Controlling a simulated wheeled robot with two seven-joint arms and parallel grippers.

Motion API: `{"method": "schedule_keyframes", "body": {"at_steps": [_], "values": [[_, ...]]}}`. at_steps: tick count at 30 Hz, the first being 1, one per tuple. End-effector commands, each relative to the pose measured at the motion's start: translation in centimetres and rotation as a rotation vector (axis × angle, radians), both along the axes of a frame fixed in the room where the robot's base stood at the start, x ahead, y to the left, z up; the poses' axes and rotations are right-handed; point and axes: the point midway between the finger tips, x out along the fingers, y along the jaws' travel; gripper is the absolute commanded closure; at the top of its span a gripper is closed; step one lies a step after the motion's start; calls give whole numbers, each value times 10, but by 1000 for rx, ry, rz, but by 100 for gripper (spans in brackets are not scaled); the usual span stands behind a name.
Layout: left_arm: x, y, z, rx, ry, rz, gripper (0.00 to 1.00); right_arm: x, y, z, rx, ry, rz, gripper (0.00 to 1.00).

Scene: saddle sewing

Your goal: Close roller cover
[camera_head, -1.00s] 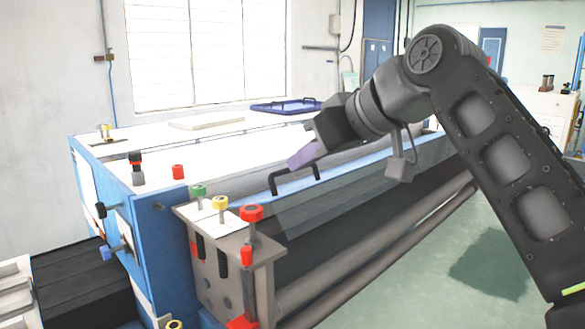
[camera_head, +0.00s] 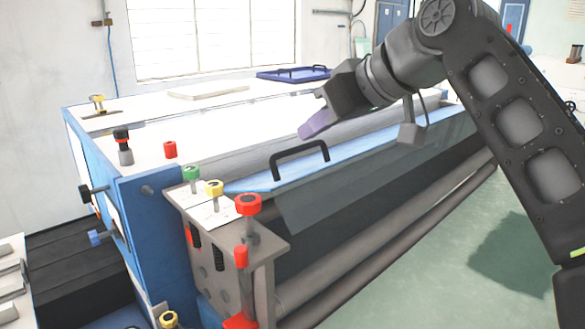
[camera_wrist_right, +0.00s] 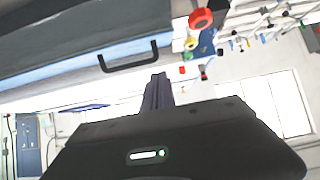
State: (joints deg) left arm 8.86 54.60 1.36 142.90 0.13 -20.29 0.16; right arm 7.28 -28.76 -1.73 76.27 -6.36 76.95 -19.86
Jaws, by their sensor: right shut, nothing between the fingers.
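The roller cover (camera_head: 372,163) is a blue-edged, see-through panel along the front top of the machine, above the rollers. Its black handle (camera_head: 300,160) stands near its left end; the handle also shows in the right wrist view (camera_wrist_right: 129,56). The cover lies lowered, sloping down over the front. My right gripper (camera_head: 305,132) has purple fingers, is shut and empty, and hovers above and behind the handle, apart from it. Its fingers show in the right wrist view (camera_wrist_right: 158,88), just beside the handle in that picture. My left gripper is not in view.
A bracket with red (camera_head: 248,203), yellow (camera_head: 214,187) and green (camera_head: 191,172) knobs stands at the cover's left end. A blue tray (camera_head: 294,73) lies on the white machine top (camera_head: 165,125). Long rollers (camera_head: 390,235) run below the cover. Green floor (camera_head: 420,275) is clear at right.

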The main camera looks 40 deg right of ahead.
Motion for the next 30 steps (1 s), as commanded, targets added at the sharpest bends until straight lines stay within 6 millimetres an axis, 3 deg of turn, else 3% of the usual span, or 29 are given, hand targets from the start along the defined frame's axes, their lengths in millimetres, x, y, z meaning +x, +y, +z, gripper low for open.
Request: {"method": "schedule_keyframes", "body": {"at_steps": [13, 21, 30], "values": [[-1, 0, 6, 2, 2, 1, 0, 67, -1, -52, 1, 6, 1, 100], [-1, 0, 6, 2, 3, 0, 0, 52, -1, -83, 0, 1, 0, 100], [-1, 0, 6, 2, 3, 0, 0, 50, -1, -88, 0, 1, 0, 100]]}}
